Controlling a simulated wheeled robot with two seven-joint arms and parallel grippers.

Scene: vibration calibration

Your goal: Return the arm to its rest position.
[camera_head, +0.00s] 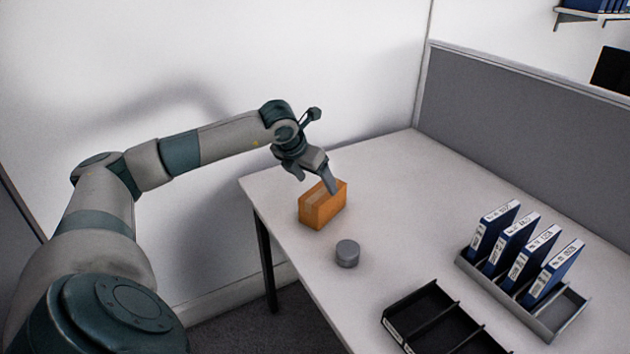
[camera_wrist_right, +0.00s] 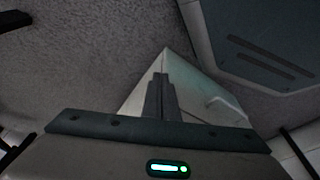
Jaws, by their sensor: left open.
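My left arm (camera_head: 228,139) reaches in from the left over the table. Its gripper (camera_head: 317,182) is open, pointing down at the orange-brown box (camera_head: 322,209). One finger shows in front of the box's upper right part; the other is by its upper left edge. I cannot tell whether they touch it. The box stands upright on the table near its left edge. My right gripper (camera_wrist_right: 161,80) shows only in the right wrist view, its dark fingers together with nothing visible between them.
A grey round puck (camera_head: 347,253) lies on the white table (camera_head: 382,190) in front of the box. A black divided tray (camera_head: 432,317) is at the front. A grey rack (camera_head: 541,322) holds several blue binders (camera_head: 514,242). A grey partition (camera_head: 510,120) borders the table's back right.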

